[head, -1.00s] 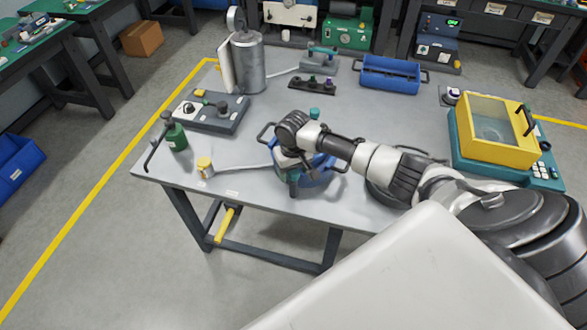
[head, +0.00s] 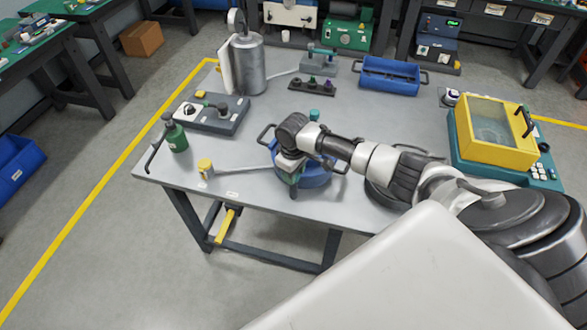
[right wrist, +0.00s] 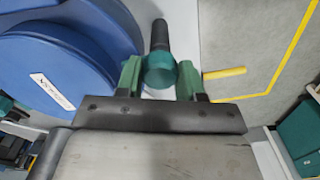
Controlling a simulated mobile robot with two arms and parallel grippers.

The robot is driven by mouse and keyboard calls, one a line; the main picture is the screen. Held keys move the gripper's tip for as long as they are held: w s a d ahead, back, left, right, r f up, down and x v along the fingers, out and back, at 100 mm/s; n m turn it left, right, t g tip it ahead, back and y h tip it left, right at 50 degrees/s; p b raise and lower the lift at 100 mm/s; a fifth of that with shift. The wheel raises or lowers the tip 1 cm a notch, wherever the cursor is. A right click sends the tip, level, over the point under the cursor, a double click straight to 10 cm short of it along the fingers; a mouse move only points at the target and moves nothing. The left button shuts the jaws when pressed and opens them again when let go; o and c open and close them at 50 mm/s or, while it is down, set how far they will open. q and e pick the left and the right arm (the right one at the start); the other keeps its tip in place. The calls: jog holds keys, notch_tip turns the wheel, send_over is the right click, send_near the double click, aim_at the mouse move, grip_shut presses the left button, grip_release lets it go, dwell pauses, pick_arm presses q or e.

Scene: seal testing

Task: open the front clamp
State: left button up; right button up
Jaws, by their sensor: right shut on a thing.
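The blue round vessel (head: 318,175) sits near the front edge of the grey table, partly hidden behind my right arm. The front clamp (right wrist: 160,68) shows there as a teal knob with a dark stem, beside the vessel. My right gripper (right wrist: 160,82) has its green fingers on both sides of the teal knob and is shut on it. In the head view my right gripper (head: 292,180) is at the vessel's front side. My left gripper is not in view.
A yellow-capped fitting (head: 205,168) joins a grey pipe running toward the vessel. A green bottle (head: 176,137) stands at the table's left edge. A yellow-lidded box (head: 490,140) stands at the right.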

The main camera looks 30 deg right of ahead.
jog(key=shift+r+m+p, duration=0.15)
jog(key=shift+m+p, duration=0.75)
jog(key=m+p, duration=0.3)
jog(key=m, duration=0.1)
jog(key=m+p, duration=0.2)
jog(key=m, duration=0.2)
jog(key=shift+p, duration=0.4)
jog(key=m+p, duration=0.1)
jog(key=m, duration=0.2)
jog(key=shift+p, duration=0.4)
jog(key=shift+m, duration=1.7)
jog(key=o, duration=0.8)
jog(key=shift+o, duration=0.2)
